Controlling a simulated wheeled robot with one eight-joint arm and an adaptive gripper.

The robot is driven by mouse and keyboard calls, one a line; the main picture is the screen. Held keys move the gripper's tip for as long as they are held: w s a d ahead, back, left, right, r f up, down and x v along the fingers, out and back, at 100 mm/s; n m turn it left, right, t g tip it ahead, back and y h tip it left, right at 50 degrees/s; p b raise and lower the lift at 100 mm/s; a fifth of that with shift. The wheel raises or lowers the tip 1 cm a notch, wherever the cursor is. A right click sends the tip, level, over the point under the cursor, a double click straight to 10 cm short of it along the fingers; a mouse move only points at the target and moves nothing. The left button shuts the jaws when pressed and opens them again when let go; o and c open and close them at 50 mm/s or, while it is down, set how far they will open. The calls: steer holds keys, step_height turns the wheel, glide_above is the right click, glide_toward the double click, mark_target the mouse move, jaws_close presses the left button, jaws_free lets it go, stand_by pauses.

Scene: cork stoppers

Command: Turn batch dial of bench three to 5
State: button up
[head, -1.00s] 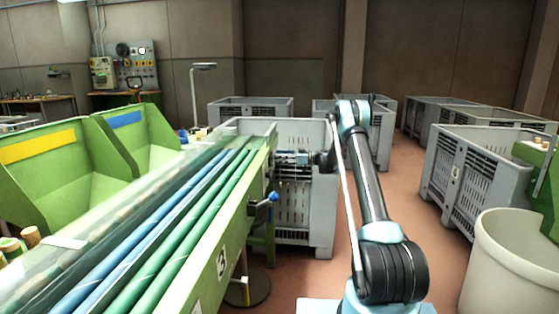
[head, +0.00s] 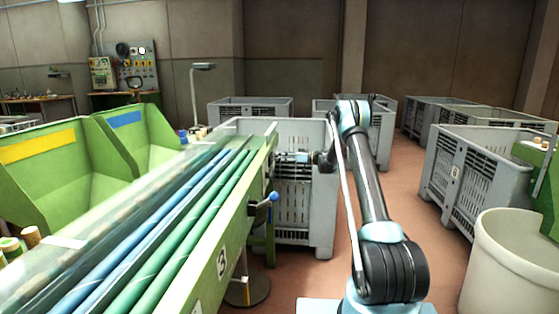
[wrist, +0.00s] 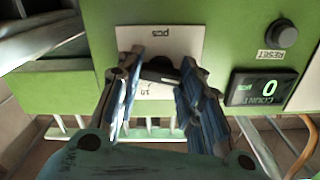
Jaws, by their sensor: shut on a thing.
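Bench three is the long green bench (head: 205,275) with a "3" label on its side in the head view. In the wrist view its green panel bears a white plate (wrist: 190,40) marked "pcs", upside down in the picture. The dark batch dial (wrist: 160,68) sits on this plate, mostly hidden between my fingers. A "10" shows below it; the pointer's setting cannot be read. My gripper (wrist: 159,66) is shut on the dial, one blue-padded finger on each side. In the head view my gripper (head: 298,157) is at the bench's far right side, small.
A counter display (wrist: 265,87) reading 0 and a round reset button (wrist: 285,33) are right of the plate. Grey crates (head: 300,215) stand behind; a cream bin (head: 510,270) stands at right.

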steer(key=m, duration=0.4)
steer(key=shift+w+d+m, duration=0.15)
steer(key=shift+w+m, duration=0.05)
steer(key=shift+m, duration=0.2)
steer(key=m, duration=0.4)
steer(key=shift+d, duration=0.1)
steer(key=shift+f+m, duration=0.1)
steer(key=shift+m, duration=0.2)
steer(key=o, duration=1.1)
steer(key=shift+w, duration=0.1)
